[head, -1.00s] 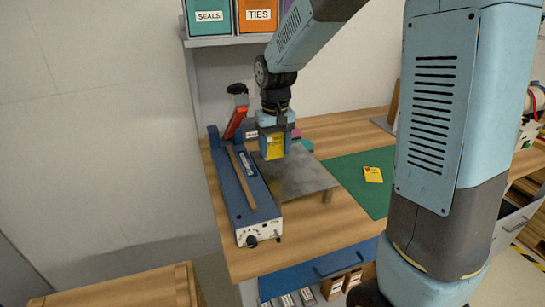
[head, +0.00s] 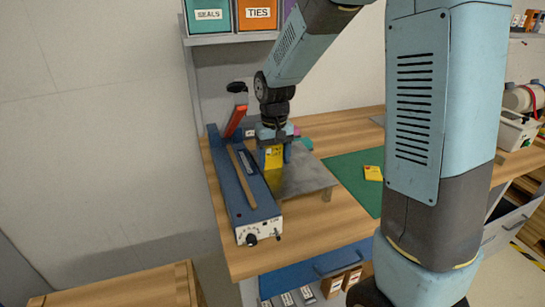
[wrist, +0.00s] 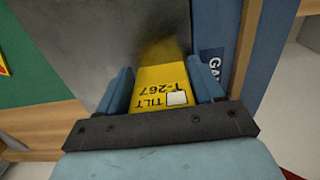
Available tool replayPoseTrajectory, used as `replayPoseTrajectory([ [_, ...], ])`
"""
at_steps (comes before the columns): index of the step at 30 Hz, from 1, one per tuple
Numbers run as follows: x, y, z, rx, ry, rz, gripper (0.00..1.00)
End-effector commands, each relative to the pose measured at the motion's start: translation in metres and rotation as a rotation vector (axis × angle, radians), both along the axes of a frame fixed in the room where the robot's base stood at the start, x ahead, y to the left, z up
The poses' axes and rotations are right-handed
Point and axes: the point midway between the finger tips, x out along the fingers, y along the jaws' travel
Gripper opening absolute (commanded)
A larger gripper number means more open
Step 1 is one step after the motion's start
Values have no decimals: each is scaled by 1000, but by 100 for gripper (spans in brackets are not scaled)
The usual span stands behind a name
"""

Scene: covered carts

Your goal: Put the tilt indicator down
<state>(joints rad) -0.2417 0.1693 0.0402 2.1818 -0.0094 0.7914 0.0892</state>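The tilt indicator (head: 273,158) is a yellow tag held upright below my gripper (head: 272,148). In the wrist view, its face (wrist: 160,90) reads "TILT T-267" and has a small white square. It sits between the two blue fingers of my gripper (wrist: 165,88), which are shut on its sides. It hangs over the left part of the grey metal stand (head: 308,182), beside the blue sealer. A yellow blur shows on the metal (wrist: 160,48) beyond the tag. I cannot tell whether its lower end touches the metal.
The long blue sealer (head: 235,185) with its raised red-orange handle (head: 236,121) stands close on the left. A green mat (head: 350,187) with another yellow tag (head: 373,173) lies to the right. Bins labelled SEALS and TIES (head: 257,15) are on the shelf above.

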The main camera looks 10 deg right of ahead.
Motion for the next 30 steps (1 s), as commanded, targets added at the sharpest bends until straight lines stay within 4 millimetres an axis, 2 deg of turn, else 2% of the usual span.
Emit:
replayPoseTrajectory([
  [1, 0, 0, 0, 0, 0, 0, 72],
  [5, 0, 0, 0, 0, 0, 1, 84],
  [12, 0, 1, 1, 0, -1, 1, 84],
  [16, 0, 1, 8, 1, -3, 1, 84],
  [20, 1, 1, 26, 1, -5, 1, 84],
  [30, 1, 1, 92, 1, -5, 2, 84],
])
